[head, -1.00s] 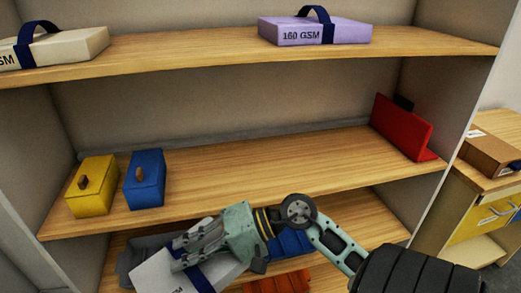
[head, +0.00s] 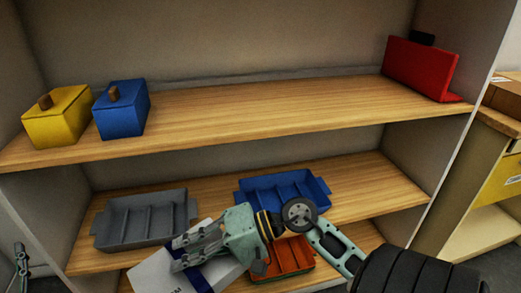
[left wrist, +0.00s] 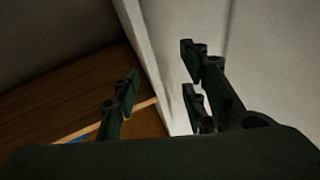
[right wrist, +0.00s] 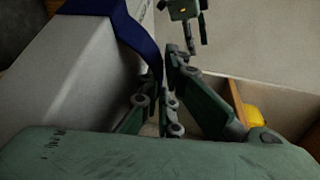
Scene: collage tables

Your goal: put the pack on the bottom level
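The pack (head: 150,272) is a pale block with a dark blue strap, low in the head view in front of the shelf unit. My right gripper (head: 182,252) is over it, and its fingertips appear closed on the strap. In the right wrist view, the pack (right wrist: 70,70) fills the left side and its strap runs down to the shut fingers (right wrist: 160,98). The lowest visible level (head: 362,238) is wooden, partly hidden by my right arm and the pack. My left gripper (left wrist: 158,72) is open and empty beside a pale upright panel.
An orange tray (head: 290,268) is on the lowest visible level. Grey (head: 145,240) and blue (head: 283,180) trays are on the level above. Yellow (head: 58,118) and blue (head: 120,112) boxes and a red stand (head: 420,70) are higher. A side cabinet (head: 465,185) stands right.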

